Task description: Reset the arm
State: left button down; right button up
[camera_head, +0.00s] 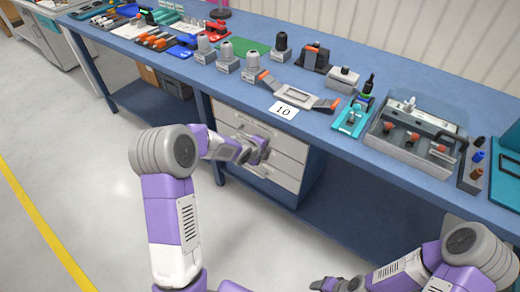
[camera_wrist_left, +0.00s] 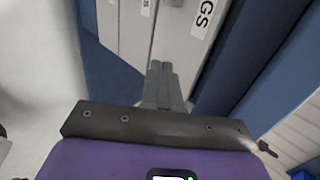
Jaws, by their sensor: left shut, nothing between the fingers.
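My left arm comes in from the left of the head view, purple and white with grey joints. Its gripper (camera_head: 262,151) is in front of the drawer cabinet (camera_head: 290,166) under the bench, below the tabletop. In the left wrist view the grey fingers of the left gripper (camera_wrist_left: 160,70) are together with nothing between them, pointing toward the drawer fronts. I cannot tell how far they are from the drawers. My right arm is at the lower right of the head view. Its gripper (camera_head: 328,285) is at the bottom edge, partly cut off, and its fingers are not clear.
The blue workbench (camera_head: 330,130) holds tools, grey fixtures, a card marked 10 (camera_head: 284,110) and a grey tray (camera_head: 412,142) with orange-knobbed parts. Its front edge lies above my left gripper. Pale floor (camera_head: 80,170) with a yellow line is open at the left.

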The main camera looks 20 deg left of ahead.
pick_arm(q)
jog(key=shift+v, duration=1.5)
jog(key=s+d+f+n+g+h+p, duration=0.1)
jog(key=s+d+f+n+g+p, duration=0.25)
jog(key=s+d+f+n, duration=0.65)
jog(key=s+d+f+n+g+p, duration=0.1)
jog(key=s+d+f+n+g, duration=0.1)
jog(key=s+n, duration=0.4)
jog(key=s+d+f+n+g+h+p, duration=0.1)
jog(key=s+d+f+n+g, duration=0.2)
jog(key=s+n, duration=0.4)
jog(key=s+d+f, duration=0.1)
jog(key=s, duration=0.6)
jog(key=shift+s+f, duration=0.2)
jog(key=shift+f, duration=0.2)
